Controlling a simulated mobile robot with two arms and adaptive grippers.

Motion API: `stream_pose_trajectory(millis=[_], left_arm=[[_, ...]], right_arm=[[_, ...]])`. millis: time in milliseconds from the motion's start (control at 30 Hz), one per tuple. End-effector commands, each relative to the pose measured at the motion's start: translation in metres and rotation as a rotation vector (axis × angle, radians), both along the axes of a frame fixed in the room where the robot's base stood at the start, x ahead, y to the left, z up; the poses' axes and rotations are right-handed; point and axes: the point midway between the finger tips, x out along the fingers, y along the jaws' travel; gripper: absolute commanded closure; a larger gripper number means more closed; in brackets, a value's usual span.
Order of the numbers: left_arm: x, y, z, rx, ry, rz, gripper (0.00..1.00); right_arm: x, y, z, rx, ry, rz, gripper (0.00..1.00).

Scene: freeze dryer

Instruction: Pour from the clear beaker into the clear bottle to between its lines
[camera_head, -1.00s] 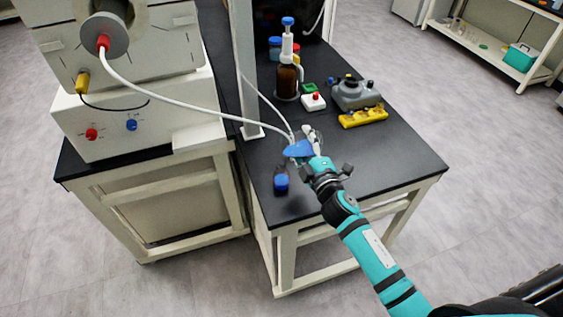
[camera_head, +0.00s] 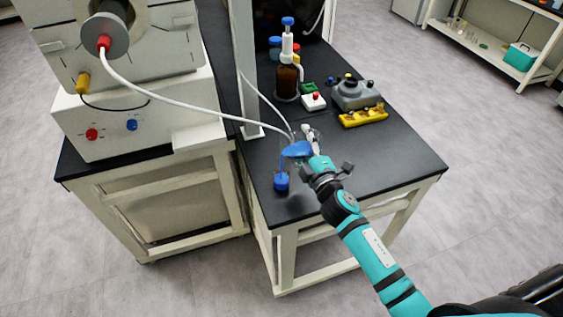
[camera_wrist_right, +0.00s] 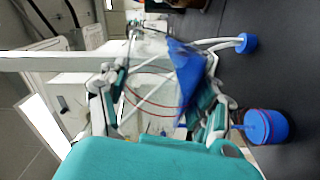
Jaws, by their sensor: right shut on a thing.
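My right gripper (camera_head: 314,160) is shut on the clear beaker, tilted over the table, with blue liquid (camera_head: 297,149) gathered toward its lower left side. The liquid also shows through the tilted beaker in the right wrist view (camera_wrist_right: 188,72). A thin blue stream (camera_head: 282,163) falls from the beaker to the clear bottle (camera_head: 281,182), which stands upright below and to the left. The bottle holds blue liquid, and red lines show around it in the right wrist view (camera_wrist_right: 265,125). I cannot tell the exact level against the lines. My left gripper is not in view.
White tubing (camera_head: 190,111) runs from the freeze dryer (camera_head: 140,95) to behind the beaker. A brown dispenser bottle (camera_head: 288,80), a white button box (camera_head: 313,102), a grey device (camera_head: 355,94) and a yellow rack (camera_head: 363,116) stand farther back. The table's right front is clear.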

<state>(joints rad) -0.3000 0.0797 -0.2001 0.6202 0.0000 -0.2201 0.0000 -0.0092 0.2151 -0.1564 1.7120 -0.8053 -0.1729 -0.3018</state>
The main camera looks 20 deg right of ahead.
Motion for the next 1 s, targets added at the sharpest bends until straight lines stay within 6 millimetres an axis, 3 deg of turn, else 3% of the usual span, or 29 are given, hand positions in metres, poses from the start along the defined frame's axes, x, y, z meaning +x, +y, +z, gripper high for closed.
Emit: stream_pose_trajectory(millis=[67,100,133,233,433,533,900,1000], left_arm=[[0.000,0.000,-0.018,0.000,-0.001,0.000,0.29],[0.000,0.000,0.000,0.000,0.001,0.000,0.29],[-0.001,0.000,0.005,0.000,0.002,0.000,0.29],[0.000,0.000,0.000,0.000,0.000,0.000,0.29],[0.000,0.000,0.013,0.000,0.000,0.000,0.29],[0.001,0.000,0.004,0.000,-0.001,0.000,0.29],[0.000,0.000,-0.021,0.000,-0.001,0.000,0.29],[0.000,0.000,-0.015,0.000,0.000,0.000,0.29]], right_arm=[[0.000,-0.003,-0.022,0.206,0.009,-0.004,0.75],[0.000,-0.003,-0.005,0.317,0.009,-0.002,0.75],[0.000,-0.004,-0.001,0.362,0.011,-0.001,0.75],[0.000,-0.004,-0.006,0.377,0.012,0.001,0.75],[0.000,-0.003,0.001,0.540,0.020,-0.001,0.75],[0.000,-0.007,-0.017,0.690,0.026,-0.001,0.75],[0.001,-0.027,-0.063,0.967,0.037,0.000,0.75],[0.001,-0.036,-0.065,1.102,0.041,0.001,0.75]])
